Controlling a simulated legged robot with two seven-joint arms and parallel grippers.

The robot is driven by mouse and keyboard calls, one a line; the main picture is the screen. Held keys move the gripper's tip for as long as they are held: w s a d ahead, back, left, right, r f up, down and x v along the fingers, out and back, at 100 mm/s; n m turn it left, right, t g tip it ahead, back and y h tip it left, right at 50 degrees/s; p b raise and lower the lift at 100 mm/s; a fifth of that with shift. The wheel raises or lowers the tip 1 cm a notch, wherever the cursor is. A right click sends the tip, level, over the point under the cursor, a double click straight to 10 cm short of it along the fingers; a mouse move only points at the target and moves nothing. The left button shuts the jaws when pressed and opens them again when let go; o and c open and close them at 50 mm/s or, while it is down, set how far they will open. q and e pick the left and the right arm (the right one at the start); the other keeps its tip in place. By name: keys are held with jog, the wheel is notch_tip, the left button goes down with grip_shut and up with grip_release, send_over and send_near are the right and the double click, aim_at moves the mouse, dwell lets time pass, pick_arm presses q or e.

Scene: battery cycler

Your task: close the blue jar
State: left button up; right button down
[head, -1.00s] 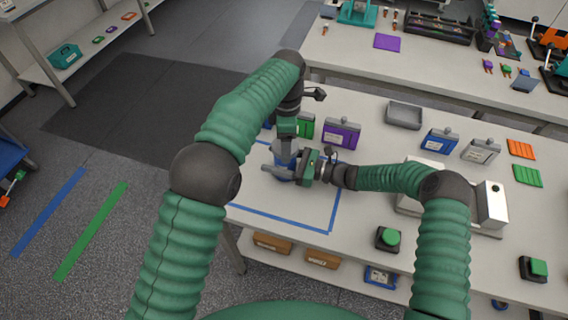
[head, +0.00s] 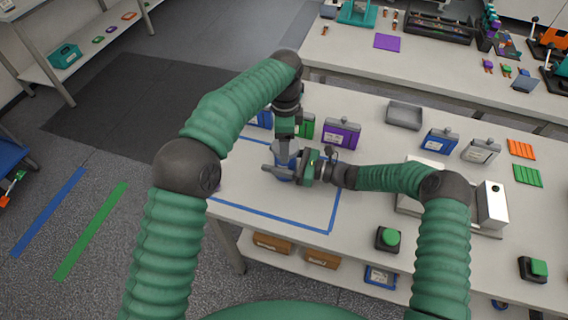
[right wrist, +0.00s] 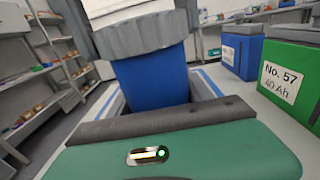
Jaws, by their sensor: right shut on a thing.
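The blue jar (head: 284,168) stands inside the blue-taped area of the bench, largely hidden by my grippers. My right gripper (head: 278,172) comes in from the right and is shut around the jar's side. In the right wrist view the blue jar body (right wrist: 152,80) rises between the jaws. A grey ridged lid (right wrist: 148,34) with a paler part above it sits at the jar's top; whether it is seated cannot be told. My left gripper (head: 286,147) points down directly over the jar top, and its fingers are too hidden to read.
Green (head: 306,126), purple (head: 341,134) and blue (head: 438,141) battery boxes stand behind and to the right. A green button (head: 389,238) is near the front edge. The taped area's front is clear.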

pick_arm(q)
jog(key=m, duration=0.3)
jog(key=shift+w, duration=0.2)
pick_arm(e)
jog(key=shift+s+a, duration=0.15)
jog(key=shift+s, duration=0.1)
pick_arm(q)
jog(key=o, duration=1.2)
jog(key=shift+d, duration=0.1)
pick_arm(e)
jog(key=shift+f, duration=0.1)
pick_arm(q)
jog(key=o, duration=0.3)
jog(key=shift+s, duration=0.1)
pick_arm(e)
jog(key=shift+w, duration=0.1)
pick_arm(q)
jog(key=shift+o, duration=0.2)
jog(key=shift+r, duration=0.15)
notch_tip(320, 180, up, 4)
jog(key=shift+r, duration=0.15)
pick_arm(e)
jog(key=shift+w, duration=0.1)
pick_arm(q)
jog(key=shift+c, duration=0.3)
